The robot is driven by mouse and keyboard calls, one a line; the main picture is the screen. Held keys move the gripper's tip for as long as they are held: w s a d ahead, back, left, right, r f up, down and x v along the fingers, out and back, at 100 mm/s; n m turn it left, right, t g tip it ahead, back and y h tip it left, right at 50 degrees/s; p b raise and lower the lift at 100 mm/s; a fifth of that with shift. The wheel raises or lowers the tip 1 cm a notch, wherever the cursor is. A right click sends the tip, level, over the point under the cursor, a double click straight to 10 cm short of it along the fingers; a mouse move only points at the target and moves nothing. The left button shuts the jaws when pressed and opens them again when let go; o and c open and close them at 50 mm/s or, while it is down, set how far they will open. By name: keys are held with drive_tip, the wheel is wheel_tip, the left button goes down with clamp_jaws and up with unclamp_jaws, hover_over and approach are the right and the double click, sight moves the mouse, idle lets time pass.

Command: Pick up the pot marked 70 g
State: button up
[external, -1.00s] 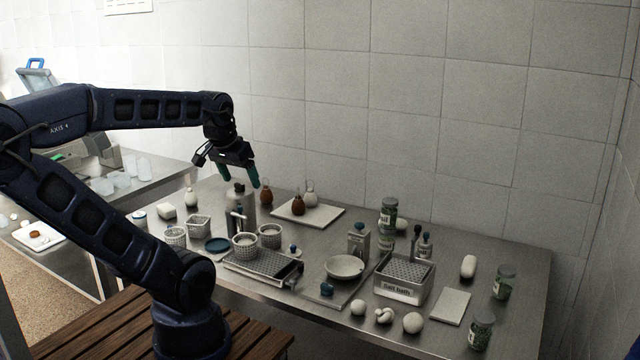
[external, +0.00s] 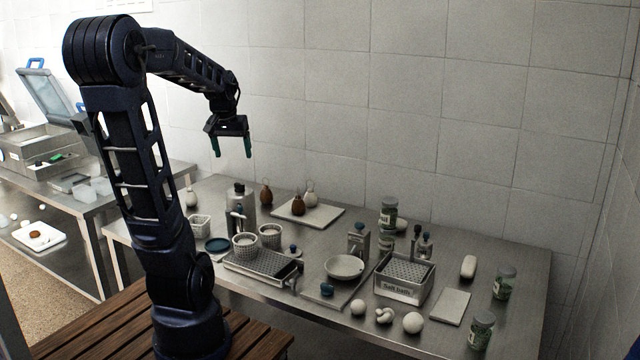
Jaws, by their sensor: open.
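No marking of 70 g is legible on any pot in this view. Two pale perforated pots stand close together on the grey perforated tray (external: 262,268): a left one (external: 245,246) and a right one (external: 270,237). Another pale perforated basket (external: 200,226) stands to their left, close beside my arm. My gripper (external: 232,150) is open and empty, with its green-tipped fingers pointing down. It hangs high over the back left of the table, well above the pots and touching nothing.
A tall grey bottle (external: 240,205) stands below my gripper, behind the pots. A salt bath box (external: 403,279), a shallow bowl (external: 344,267) and green jars (external: 505,283) occupy the right. A dark blue disc (external: 217,244) lies left of the tray.

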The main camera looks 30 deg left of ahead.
drive_tip(key=w+a+f+n+g, duration=0.1)
drive_tip(key=w+a+f+n, duration=0.2)
drive_tip(key=a, duration=0.9)
drive_tip(key=w+a+f+n+g, duration=0.1)
drive_tip(key=w+a+f, duration=0.3)
drive_tip(key=a, duration=0.8)
drive_tip(key=s+a+f+n, duration=0.1)
drive_tip(key=s+a+f, duration=0.2)
drive_tip(key=a+f, duration=0.2)
drive_tip(key=s+a+f+n, duration=0.2)
drive_tip(key=a+f, duration=0.3)
drive_tip(key=a, duration=0.6)
drive_tip(key=s+a+f+n, duration=0.1)
drive_tip(key=s+a+f, duration=0.3)
drive_tip(key=a, duration=0.4)
drive_tip(key=shift+f+g+h, duration=0.4)
drive_tip(key=shift+f, duration=0.45)
drive_tip(key=shift+s+a+f, duration=0.2)
drive_tip(key=shift+s+f, duration=0.05)
drive_tip(key=shift+f, duration=0.2)
wheel_tip(320, 180, down, 10)
drive_tip(key=shift+d+f, duration=0.1)
drive_tip(key=shift+f, duration=0.05)
drive_tip(key=c, duration=1.1)
